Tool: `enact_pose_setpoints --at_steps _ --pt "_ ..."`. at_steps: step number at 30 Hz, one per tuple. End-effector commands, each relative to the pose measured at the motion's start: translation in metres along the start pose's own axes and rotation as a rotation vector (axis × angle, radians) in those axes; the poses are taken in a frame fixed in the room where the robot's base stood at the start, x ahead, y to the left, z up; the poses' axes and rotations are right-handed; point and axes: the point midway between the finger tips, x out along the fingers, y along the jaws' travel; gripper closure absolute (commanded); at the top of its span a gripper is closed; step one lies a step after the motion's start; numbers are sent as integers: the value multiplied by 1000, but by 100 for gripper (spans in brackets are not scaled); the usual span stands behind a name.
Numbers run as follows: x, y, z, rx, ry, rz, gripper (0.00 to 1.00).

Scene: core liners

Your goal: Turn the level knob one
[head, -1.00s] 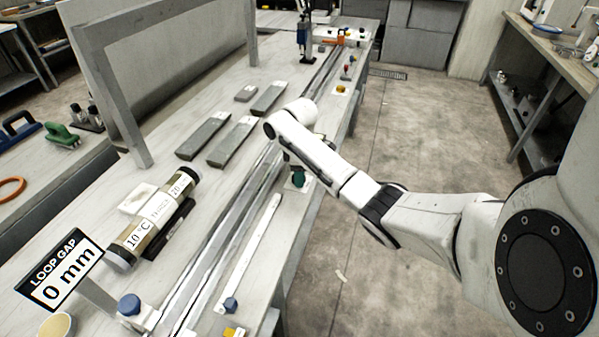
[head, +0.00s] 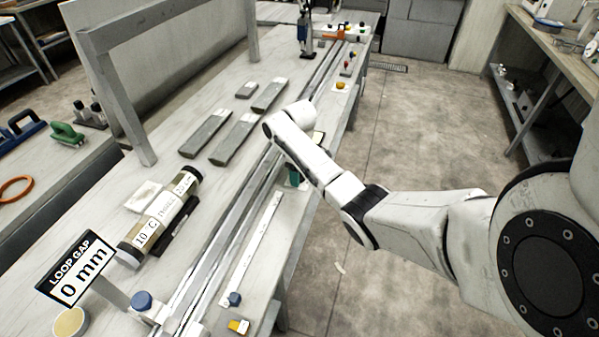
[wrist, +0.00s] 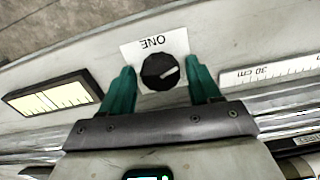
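In the wrist view a black round knob (wrist: 161,71) with a pale pointer line sits on a white plate (wrist: 135,50) marked ONE, which reads upside down here. My gripper (wrist: 160,85) is open, with one green finger on each side of the knob. Gaps show between both fingers and the knob, so it is not gripped. In the head view a green finger of my gripper (head: 294,176) shows at the bench's right edge, below my arm; the knob is hidden there. A sign (head: 78,268) reads LOOP GAP 0 mm.
A white scale strip (wrist: 270,72) and a yellow-lit level gauge (wrist: 52,97) flank the knob. Metal rails (head: 222,250) run along the bench. A labelled core tube (head: 160,217) and several grey slabs (head: 235,140) lie left of them.

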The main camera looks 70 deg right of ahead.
Motion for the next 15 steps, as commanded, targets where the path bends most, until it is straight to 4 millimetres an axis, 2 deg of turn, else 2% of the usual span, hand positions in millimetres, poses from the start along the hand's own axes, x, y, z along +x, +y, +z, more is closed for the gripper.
enact_pose_setpoints --at_steps 3,10,15 --pt "0 0 0 0 -1 -1 29" --pt "-1 0 0 0 -1 -1 29" --pt "-17 0 -1 -1 2 0 29"
